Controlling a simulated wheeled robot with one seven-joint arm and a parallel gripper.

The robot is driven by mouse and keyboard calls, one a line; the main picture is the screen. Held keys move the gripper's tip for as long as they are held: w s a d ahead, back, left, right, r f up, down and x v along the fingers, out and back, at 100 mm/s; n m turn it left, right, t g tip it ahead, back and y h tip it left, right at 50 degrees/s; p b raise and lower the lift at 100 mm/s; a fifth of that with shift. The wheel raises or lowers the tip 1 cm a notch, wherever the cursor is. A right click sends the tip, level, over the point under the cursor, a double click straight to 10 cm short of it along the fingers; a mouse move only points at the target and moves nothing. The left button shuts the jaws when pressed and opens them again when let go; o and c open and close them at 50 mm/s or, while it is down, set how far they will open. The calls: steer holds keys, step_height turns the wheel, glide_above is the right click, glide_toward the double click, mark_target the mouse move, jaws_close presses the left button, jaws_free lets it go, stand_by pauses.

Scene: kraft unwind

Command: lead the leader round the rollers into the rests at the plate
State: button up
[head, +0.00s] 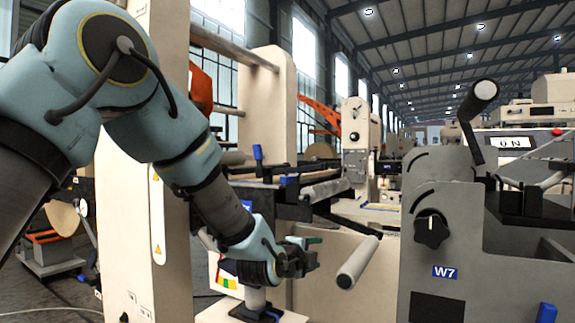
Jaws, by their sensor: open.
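My gripper (308,255) is at the lower middle of the head view, in front of the machine's cream side. It is open, its small dark and greenish fingers pointing right. I cannot make out anything between them. A pale roller (358,263) sticks out to the right of my gripper, with a visible gap between them. Another light roller (325,190) lies above, beside a dark bar (275,200). A third roller (235,46) spans the top left. I cannot pick out the leader, the plate or its rests with certainty.
A grey stand marked W7 (445,271), with a black knob (432,230) and a raised handle (478,97), fills the right. A cream column (150,220) stands behind my arm at left.

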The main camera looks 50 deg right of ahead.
steer(key=p, duration=2.7)
glide_toward(283, 180)
steer(key=d+r, duration=0.4)
steer(key=r, duration=0.1)
steer(key=w+d+f+b, duration=0.1)
steer(key=d+f+b, duration=0.3)
steer(key=f+b, duration=0.1)
steer(key=w+d+f+b, duration=0.1)
steer(key=d+f+b, duration=0.1)
steer(key=f, duration=0.1)
steer(key=shift+w+d, duration=0.2)
steer(key=shift+w, duration=0.2)
steer(key=shift+w+d+r+b, duration=0.15)
steer(key=shift+d+b, duration=0.25)
steer(key=shift+d, duration=0.15)
jaws_close()
